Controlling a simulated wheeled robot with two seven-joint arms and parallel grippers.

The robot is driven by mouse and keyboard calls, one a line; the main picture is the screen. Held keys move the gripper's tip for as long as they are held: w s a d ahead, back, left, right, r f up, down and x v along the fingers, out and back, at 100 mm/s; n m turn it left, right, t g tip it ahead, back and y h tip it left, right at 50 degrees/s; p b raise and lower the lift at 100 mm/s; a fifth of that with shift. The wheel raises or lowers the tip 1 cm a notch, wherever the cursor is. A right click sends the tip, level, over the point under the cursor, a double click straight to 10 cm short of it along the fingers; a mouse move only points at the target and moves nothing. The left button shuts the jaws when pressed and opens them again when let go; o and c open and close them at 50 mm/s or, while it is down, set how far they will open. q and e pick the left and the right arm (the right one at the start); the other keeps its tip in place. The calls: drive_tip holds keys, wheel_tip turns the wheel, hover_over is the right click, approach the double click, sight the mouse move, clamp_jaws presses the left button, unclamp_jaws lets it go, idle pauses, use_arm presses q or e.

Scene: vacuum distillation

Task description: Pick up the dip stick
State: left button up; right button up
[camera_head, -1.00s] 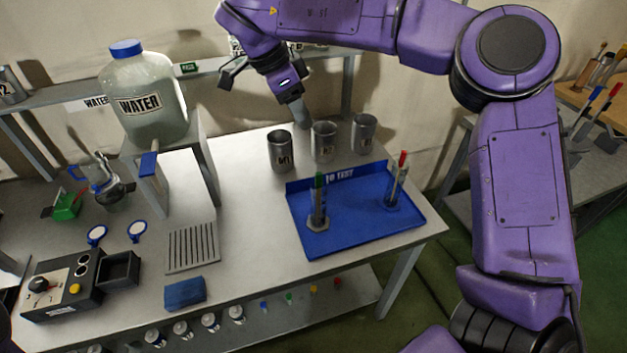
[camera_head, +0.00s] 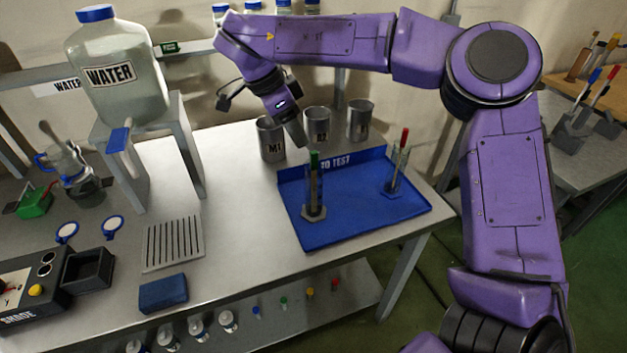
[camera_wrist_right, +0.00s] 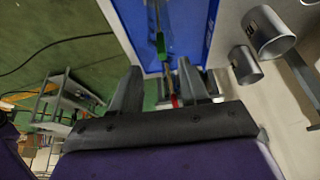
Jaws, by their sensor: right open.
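The blue tray marked TO TEST (camera_head: 370,215) holds two slim cylinders. One has a green-topped stick (camera_head: 314,162) at its left, the other a red-topped stick (camera_head: 404,140) at its right. I cannot tell for sure which is the dip stick. My right gripper (camera_head: 297,135) is open and empty, above and behind the green-topped stick, pointing down at the tray's back edge. In the right wrist view, its fingers (camera_wrist_right: 160,85) spread wide, with the green top (camera_wrist_right: 161,44) and the red top (camera_wrist_right: 174,101) beyond or between them. My left gripper is out of view.
Metal cups stand behind the tray, the M1 cup (camera_head: 270,140) close to my right gripper. A water jug (camera_head: 118,75) stands on a raised stand at left. A slotted rack (camera_head: 173,243) and blue block (camera_head: 163,293) lie left of the tray, with bare table between.

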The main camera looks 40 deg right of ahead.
sight(311, 152)
drive_tip(key=p+x, duration=0.1)
drive_tip(key=x, duration=0.7)
drive_tip(key=shift+d, duration=0.25)
clamp_jaws()
